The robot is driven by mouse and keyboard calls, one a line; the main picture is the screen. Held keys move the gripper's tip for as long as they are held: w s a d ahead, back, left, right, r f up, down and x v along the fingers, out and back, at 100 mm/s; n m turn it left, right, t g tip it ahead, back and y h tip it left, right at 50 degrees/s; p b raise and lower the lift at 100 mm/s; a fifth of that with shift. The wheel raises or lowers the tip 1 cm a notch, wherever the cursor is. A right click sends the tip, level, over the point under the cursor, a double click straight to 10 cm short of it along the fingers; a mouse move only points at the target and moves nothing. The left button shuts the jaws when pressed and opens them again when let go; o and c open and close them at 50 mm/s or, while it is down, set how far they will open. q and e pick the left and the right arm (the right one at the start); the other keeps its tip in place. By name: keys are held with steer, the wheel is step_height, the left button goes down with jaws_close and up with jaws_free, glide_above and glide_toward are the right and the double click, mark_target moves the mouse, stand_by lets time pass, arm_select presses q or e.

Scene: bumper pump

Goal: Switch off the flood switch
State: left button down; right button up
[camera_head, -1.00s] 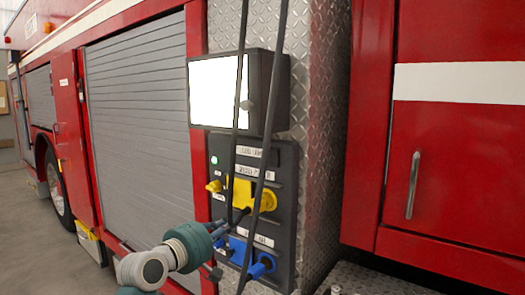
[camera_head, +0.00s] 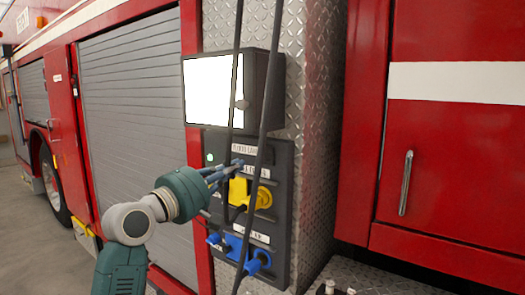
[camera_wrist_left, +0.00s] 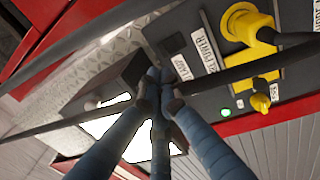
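The dark control panel (camera_head: 285,175) on the truck's side carries a label at its top that seems to read flood lamp (camera_head: 243,149). A small green light (camera_head: 210,158) glows at its upper left. I cannot make out the flood switch itself; the fingers may hide it. My left gripper (camera_head: 238,164) has its fingertips at the panel's upper part, just below that label. In the left wrist view its blue-grey fingers (camera_wrist_left: 160,80) converge with tips together, beside the white labels (camera_wrist_left: 181,67). I see nothing held. Whether the tips touch the panel is unclear. My right gripper is not in view.
A bright, lit lamp box (camera_head: 212,90) sits above the panel. A yellow plug (camera_head: 262,197) and blue plugs (camera_head: 258,262) stick out below. Two dark cables (camera_head: 268,95) hang in front of the panel. A grey roller shutter (camera_head: 130,110) lies to the left.

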mark_target(269, 149)
arm_select(q)
steer(key=p+x, duration=0.3)
steer(key=x, duration=0.7)
steer(key=shift+w+r+p, duration=0.15)
steer(key=shift+p, duration=0.15)
steer(key=shift+x, duration=0.8)
